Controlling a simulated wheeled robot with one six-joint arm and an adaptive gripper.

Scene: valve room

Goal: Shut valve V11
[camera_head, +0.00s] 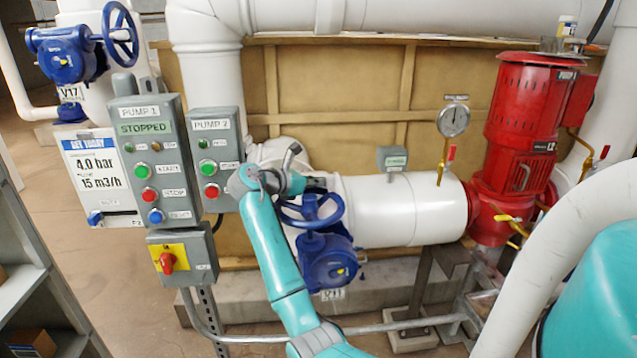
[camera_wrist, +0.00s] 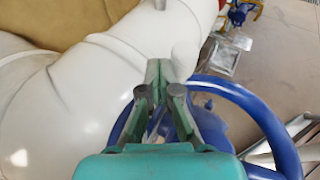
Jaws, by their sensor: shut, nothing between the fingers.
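Valve V11 has a blue gearbox body (camera_head: 327,268) with the tag V11 (camera_head: 333,294) below it, on the white pipe. Its blue handwheel (camera_head: 338,217) sits on top, partly hidden by my arm. My gripper (camera_head: 318,187) is at the far rim of the handwheel, seen from the head. In the wrist view, my gripper (camera_wrist: 164,75) is shut and empty, its fingers over the wheel opening. The blue rim (camera_wrist: 255,107) curves around to the right of the fingers. I cannot tell whether the fingers touch the wheel.
The pump 1 panel (camera_head: 147,165) and pump 2 panel (camera_head: 215,150) stand left of the valve. The pump 1 panel reads STOPPED. Blue valve V17 (camera_head: 66,56) is at upper left. A white pipe (camera_head: 410,210) leads right to a red pump (camera_head: 520,130). A gauge (camera_head: 453,119) stands on the pipe.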

